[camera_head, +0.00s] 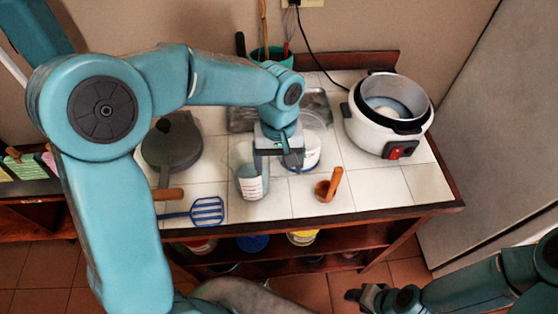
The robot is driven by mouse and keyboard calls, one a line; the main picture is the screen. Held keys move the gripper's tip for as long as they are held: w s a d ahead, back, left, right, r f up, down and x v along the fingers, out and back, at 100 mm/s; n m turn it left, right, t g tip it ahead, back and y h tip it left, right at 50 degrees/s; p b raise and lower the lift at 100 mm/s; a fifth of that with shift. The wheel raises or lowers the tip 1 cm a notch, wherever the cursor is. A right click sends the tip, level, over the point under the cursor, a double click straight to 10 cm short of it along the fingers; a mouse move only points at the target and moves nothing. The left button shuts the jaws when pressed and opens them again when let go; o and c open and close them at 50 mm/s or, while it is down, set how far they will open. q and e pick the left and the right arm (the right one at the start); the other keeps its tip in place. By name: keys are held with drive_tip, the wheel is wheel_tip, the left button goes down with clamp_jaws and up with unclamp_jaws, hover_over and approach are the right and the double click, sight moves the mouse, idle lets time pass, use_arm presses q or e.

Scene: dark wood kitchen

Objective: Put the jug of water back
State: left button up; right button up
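A clear jug (250,183) with red markings is upright at the middle of the white tiled worktop, near its front. My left gripper (281,164) reaches down from above at the jug's upper right side and overlaps its rim in the picture. I cannot tell whether its fingers touch the jug or are closed on its handle, which is hidden. A second clear container (313,150) with white contents stands right behind the gripper, partly covered by it. My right gripper (360,295) is low at the bottom right, away from the worktop, and its finger opening is unclear.
A white rice cooker (371,134) stands open at the right. A dark pan (172,146) and a blue slotted spatula (207,210) lie left. A wooden scoop (328,186) lies right of the jug. A green utensil pot (272,56) stands behind. Bare tiles lie at front right.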

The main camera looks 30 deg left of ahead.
use_arm(q)
wheel_tip(320, 180, up, 12)
drive_tip(key=w, duration=0.1)
drive_tip(key=shift+a+r+p, duration=0.15)
drive_tip(key=shift+a+p, duration=0.15)
drive_tip(key=shift+p, duration=0.05)
drive_tip(key=shift+s, duration=0.15)
idle(0.4)
